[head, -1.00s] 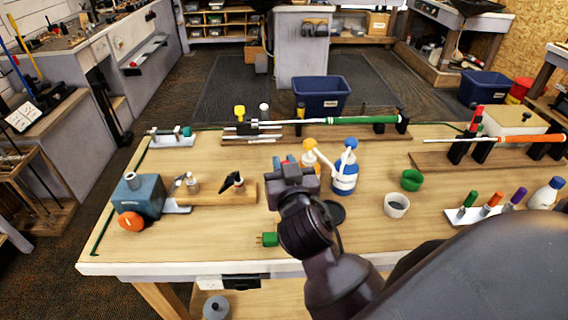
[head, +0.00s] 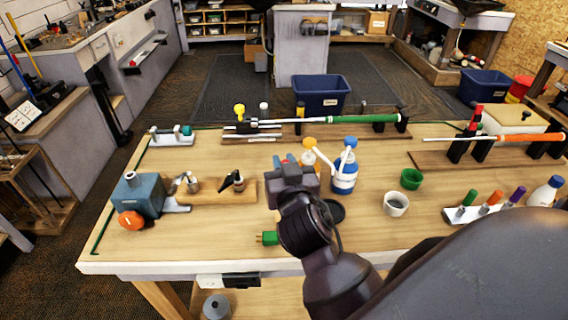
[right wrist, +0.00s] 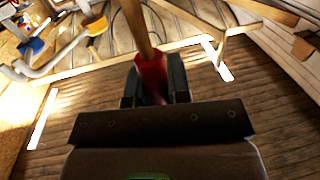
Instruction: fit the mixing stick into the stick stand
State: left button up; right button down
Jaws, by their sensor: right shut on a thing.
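My right gripper (head: 290,174) is over the middle of the bench, left of the white-and-blue pump bottle. In the right wrist view it (right wrist: 155,88) is shut on a red-ended wooden stick, which I take for the mixing stick (right wrist: 139,25); its shaft runs up and away from the fingers. In the head view the gripper hides the stick's held part. A white rack (head: 482,215) with green, orange and purple upright pieces stands at the right; I cannot tell whether it is the stick stand. My left gripper is out of view.
A blue pump bottle (head: 345,178), a green cup (head: 411,179) and a white cup (head: 396,204) stand right of the gripper. A blue vise (head: 140,198) is at the left. Golf clubs with a green grip (head: 362,118) and an orange grip (head: 517,139) lie on supports behind.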

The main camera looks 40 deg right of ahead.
dwell(1.0)
jog(key=shift+f+b, duration=0.3)
jog(key=shift+f, duration=0.25)
jog(key=shift+f, duration=0.25)
jog(key=shift+f+b, duration=1)
jog(key=shift+f, duration=0.05)
jog(key=shift+f, duration=0.3)
jog(key=shift+f+b, duration=0.4)
jog(key=shift+b, duration=0.15)
jog(key=shift+f, duration=0.25)
